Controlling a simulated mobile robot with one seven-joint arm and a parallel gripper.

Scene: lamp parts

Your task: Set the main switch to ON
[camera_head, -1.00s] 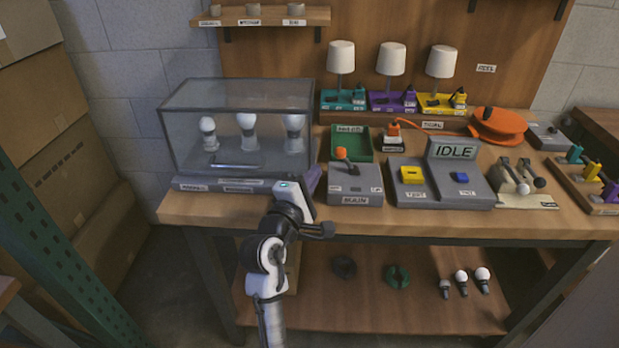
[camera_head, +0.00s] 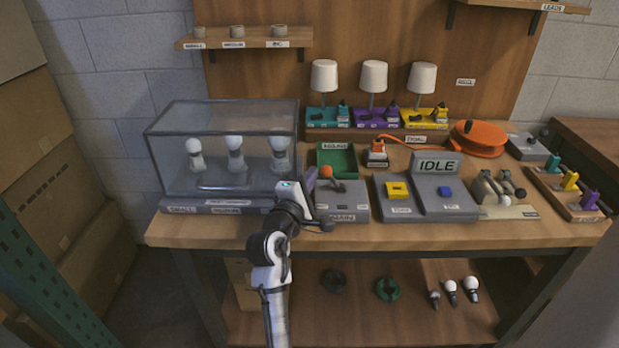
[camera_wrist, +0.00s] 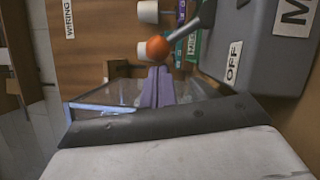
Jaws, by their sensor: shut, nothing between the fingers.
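The main switch is a grey box (camera_head: 343,212) labelled MAIN at the front of the workbench. Its lever with an orange ball knob (camera_head: 326,172) leans left in the head view. In the wrist view the orange knob (camera_wrist: 157,47) is just beyond my fingertips on its metal rod, and an OFF label (camera_wrist: 233,62) shows on the grey box. My gripper (camera_head: 311,180), with purple fingers, is just left of the knob. In the wrist view its fingers (camera_wrist: 158,73) are together with nothing between them. Whether they touch the knob cannot be told.
A glass case (camera_head: 222,150) with bulbs stands close on the left. A green tray (camera_head: 336,160) lies behind the switch. A grey panel (camera_head: 430,198) with yellow and blue buttons and an IDLE sign is to the right.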

